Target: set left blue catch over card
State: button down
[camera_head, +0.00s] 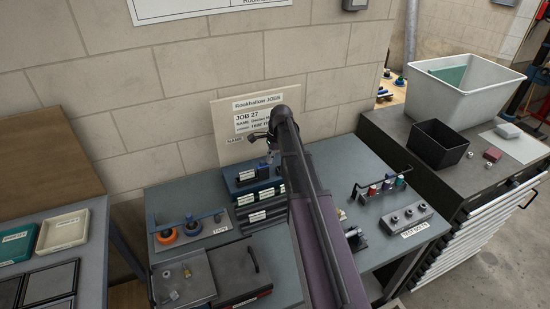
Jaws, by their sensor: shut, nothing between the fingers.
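A beige board (224,125) leans against the wall at the back of the bench. It bears a header label and a white card (246,122) reading JOB 27, with a smaller name strip below. My arm reaches up from the lower middle and covers the card's right side. My gripper (271,157) hangs from the arm's far end, in front of the board's lower part and above the blue drawer unit. It is small in the picture and looks shut and empty. I cannot make out a blue catch on the board; the arm hides part of it.
A blue drawer unit (240,187) stands just below the gripper. A tape holder (193,232) is to its left, a rack of spools (388,183) and a test block (407,216) to the right. Trays lie on the left bench. A grey bin (462,92) and black box (437,148) stand right.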

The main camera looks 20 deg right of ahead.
aim_at(262, 162)
jog(key=shift+a, duration=0.15)
jog(key=shift+a, duration=1.5)
jog(key=shift+d, duration=1.75)
jog(key=p+v, duration=0.9)
jog(key=v, duration=0.1)
jog(key=shift+d+p, duration=0.3)
jog(key=shift+p, duration=0.05)
